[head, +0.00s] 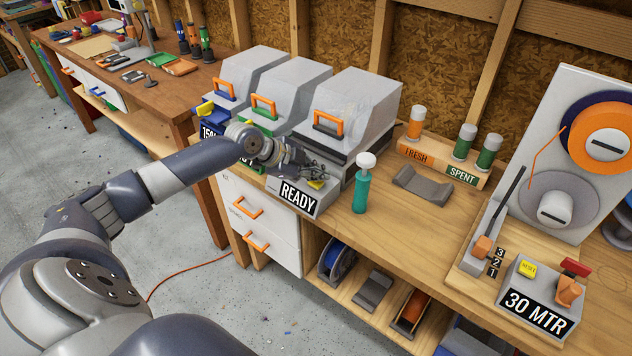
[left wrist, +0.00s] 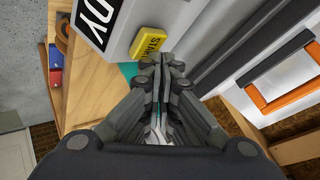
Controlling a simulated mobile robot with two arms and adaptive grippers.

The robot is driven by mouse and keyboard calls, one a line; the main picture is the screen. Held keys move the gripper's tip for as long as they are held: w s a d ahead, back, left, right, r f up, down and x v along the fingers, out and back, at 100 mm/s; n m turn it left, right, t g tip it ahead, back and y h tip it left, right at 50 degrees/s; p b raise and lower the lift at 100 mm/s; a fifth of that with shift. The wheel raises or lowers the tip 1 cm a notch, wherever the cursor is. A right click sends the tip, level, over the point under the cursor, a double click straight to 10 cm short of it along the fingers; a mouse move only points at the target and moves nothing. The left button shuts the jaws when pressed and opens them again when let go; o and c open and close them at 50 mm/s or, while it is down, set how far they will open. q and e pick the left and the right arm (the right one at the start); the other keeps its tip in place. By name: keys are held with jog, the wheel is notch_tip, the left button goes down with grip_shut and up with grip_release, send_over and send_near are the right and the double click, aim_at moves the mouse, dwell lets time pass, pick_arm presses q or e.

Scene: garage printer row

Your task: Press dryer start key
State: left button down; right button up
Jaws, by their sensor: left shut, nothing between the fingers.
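The yellow start key (left wrist: 148,42) sits on the grey dryer control box, whose "READY" panel (head: 298,196) faces front in the head view. The key also shows in the head view (head: 316,184), partly behind my fingers. My left gripper (head: 314,171) is shut and empty, over the box close to the key. In the left wrist view, the closed fingertips (left wrist: 163,62) are just beside the key's lower right edge. I cannot tell whether they touch it. My right gripper is not in view.
A teal bottle with a white cap (head: 363,185) stands right of the box. Two more dryers (head: 285,88) stand to the left. A rack marked "FRESH" and "SPENT" (head: 440,166) is at the back. The bench front (head: 420,240) is clear.

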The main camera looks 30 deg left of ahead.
aim_at(317, 184)
pick_arm(q)
jog(key=shift+f+b, duration=0.3)
jog(key=shift+f, duration=0.15)
dwell(0.3)
jog(key=shift+r, duration=0.1)
jog(key=shift+r+p, duration=0.65)
jog(key=shift+r, duration=0.1)
jog(key=shift+r+p, duration=1.95)
jog(key=shift+r, duration=0.65)
jog(key=shift+f, duration=0.1)
